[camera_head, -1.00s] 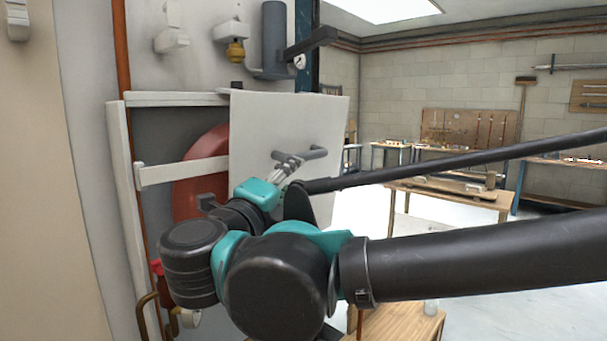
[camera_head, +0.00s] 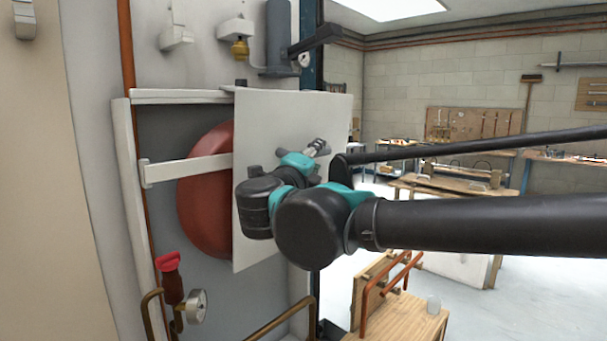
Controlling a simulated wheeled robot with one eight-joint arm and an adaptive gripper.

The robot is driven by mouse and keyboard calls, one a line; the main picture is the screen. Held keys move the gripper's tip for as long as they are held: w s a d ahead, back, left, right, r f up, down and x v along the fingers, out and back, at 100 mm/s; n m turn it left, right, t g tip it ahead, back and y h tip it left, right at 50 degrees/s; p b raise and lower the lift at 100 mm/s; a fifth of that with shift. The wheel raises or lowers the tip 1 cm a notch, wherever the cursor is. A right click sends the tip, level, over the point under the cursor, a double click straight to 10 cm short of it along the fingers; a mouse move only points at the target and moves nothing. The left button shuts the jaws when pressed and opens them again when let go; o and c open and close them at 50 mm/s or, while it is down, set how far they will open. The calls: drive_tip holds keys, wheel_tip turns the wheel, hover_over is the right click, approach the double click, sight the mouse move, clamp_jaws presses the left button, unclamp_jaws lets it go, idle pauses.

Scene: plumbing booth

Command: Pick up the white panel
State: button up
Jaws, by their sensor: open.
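The white panel (camera_head: 275,120) stands upright at the right front of the recessed wall cabinet and covers part of it. A grey bar handle (camera_head: 322,150) is on its face. My gripper (camera_head: 315,148) is at the handle, with its jaws open. I cannot tell whether the fingers touch the handle or straddle it. My arm hides the lower middle of the panel and part of the handle.
A red round tank (camera_head: 205,200) sits in the cabinet behind a white crossbar (camera_head: 185,168). A pressure gauge (camera_head: 197,305) and red-handled valve (camera_head: 171,275) are below. A wooden bench (camera_head: 405,315) with copper pipes stands lower right. Open floor lies beyond.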

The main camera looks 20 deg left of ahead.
sight(320, 156)
drive_tip(key=shift+w+r, duration=0.1)
drive_tip(key=shift+w, duration=1.85)
drive_tip(key=shift+c, duration=0.4)
clamp_jaws()
drive_tip(key=shift+s, duration=0.1)
